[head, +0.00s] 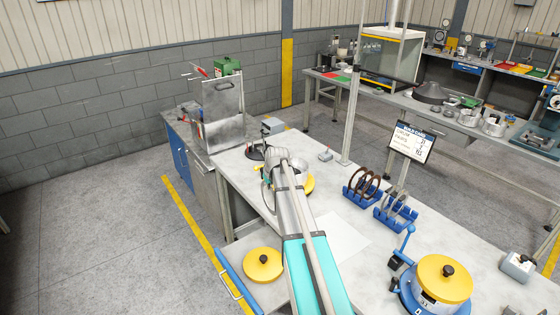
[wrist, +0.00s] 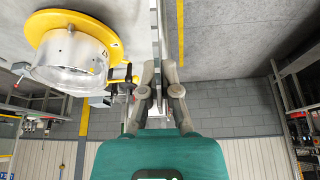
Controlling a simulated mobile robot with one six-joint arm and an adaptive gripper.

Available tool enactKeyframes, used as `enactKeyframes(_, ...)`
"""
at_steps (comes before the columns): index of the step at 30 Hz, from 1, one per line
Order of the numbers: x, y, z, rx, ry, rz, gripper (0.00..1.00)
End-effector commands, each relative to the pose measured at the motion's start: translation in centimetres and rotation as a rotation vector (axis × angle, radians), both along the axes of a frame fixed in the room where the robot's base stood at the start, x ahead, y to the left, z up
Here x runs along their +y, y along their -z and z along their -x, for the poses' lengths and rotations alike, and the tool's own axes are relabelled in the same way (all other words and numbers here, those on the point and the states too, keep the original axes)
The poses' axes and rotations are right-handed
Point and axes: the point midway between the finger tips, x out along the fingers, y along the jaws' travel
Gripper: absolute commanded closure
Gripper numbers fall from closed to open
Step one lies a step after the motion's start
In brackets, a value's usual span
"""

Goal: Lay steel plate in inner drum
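My gripper (wrist: 160,70) has its fingers close together on a thin grey piece that looks like the steel plate (wrist: 157,25), seen nearly edge-on. In the head view my gripper (head: 270,168) is over the far left of the table, and a pale curved edge of the plate (head: 266,187) shows beside my arm. The inner drum (wrist: 70,57), an open metal cylinder on a yellow flange, stands to the left of the plate in the wrist view, apart from it. In the head view my arm hides most of the drum; part of its yellow flange (head: 309,184) shows.
Blue racks (head: 361,187) with brown and grey rings stand right of my arm. A yellow-topped unit (head: 443,280) is at the front right. A yellow lid (head: 262,264) lies at the front left. A white sheet (head: 342,238) lies flat mid-table.

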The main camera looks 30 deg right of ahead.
Motion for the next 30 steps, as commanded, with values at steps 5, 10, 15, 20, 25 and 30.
enactKeyframes(5,-0.6,0.7,-0.1,-0.001,0.007,0.027,1.0)
enactKeyframes(10,-2.6,2.3,-0.1,-0.002,0.031,0.108,1.0)
enactKeyframes(15,-5.7,4.2,-0.1,-0.002,0.057,0.264,1.0)
enactKeyframes(20,-8.4,5.1,-0.2,0.0,0.071,0.438,1.0)
enactKeyframes(25,-10.5,5.4,-0.4,0.001,0.069,0.623,1.0)
enactKeyframes(30,-12.3,5.2,-0.7,-0.001,0.055,0.808,1.0)
